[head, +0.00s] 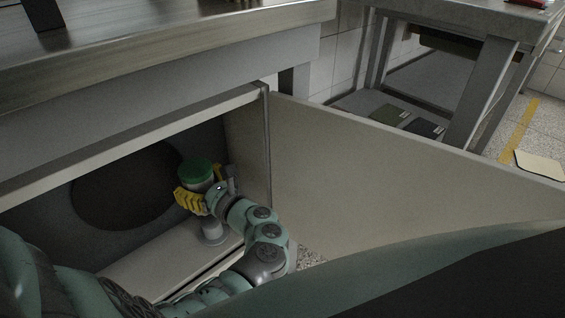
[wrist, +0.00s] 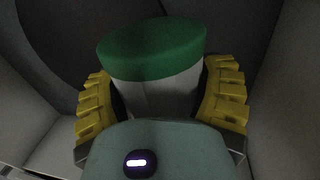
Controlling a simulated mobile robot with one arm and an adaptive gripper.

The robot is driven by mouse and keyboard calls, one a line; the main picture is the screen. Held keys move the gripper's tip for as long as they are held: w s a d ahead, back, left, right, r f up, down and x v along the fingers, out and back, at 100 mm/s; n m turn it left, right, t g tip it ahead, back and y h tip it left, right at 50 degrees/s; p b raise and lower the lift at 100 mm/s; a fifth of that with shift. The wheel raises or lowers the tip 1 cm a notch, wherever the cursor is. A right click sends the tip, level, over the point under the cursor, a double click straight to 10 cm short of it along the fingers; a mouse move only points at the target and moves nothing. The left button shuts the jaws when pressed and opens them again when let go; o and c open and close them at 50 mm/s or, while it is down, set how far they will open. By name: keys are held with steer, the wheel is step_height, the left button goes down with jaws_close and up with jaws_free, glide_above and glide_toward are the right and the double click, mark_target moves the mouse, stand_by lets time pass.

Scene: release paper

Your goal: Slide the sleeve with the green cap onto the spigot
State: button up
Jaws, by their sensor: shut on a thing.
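The sleeve (wrist: 155,95) is a pale grey cylinder with a green cap (head: 198,169) on top; the cap also shows large in the wrist view (wrist: 152,48). My gripper (head: 203,196) is shut on the sleeve, with yellow ribbed fingers on both sides of it in the wrist view (wrist: 162,92). The sleeve is inside the open cabinet and stands roughly upright, a little tilted in the wrist view. A pale post with a round base (head: 211,232), likely the spigot, shows below my gripper on the cabinet floor. My gripper hides where sleeve and post meet, so I cannot tell whether they touch.
The cabinet (head: 120,265) has a large dark round opening (head: 125,186) in its back wall, left of the sleeve. Its open door (head: 400,170) extends to the right. A metal worktop (head: 150,45) overhangs the cabinet. A second table (head: 450,12) stands at the back right.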

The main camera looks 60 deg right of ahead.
steer(key=shift+s+f+b, duration=0.1)
steer(key=shift+f+b, duration=1)
steer(key=shift+f, duration=0.95)
steer(key=shift+d+p, duration=0.1)
steer(key=shift+p, duration=0.8)
steer(key=shift+f+b, duration=2.25)
steer(key=shift+f, duration=0.55)
steer(key=o, duration=1.2)
steer(key=shift+o, duration=0.2)
steer(key=s+a, duration=0.1)
steer(key=s, duration=1.1)
steer(key=shift+w, duration=0.1)
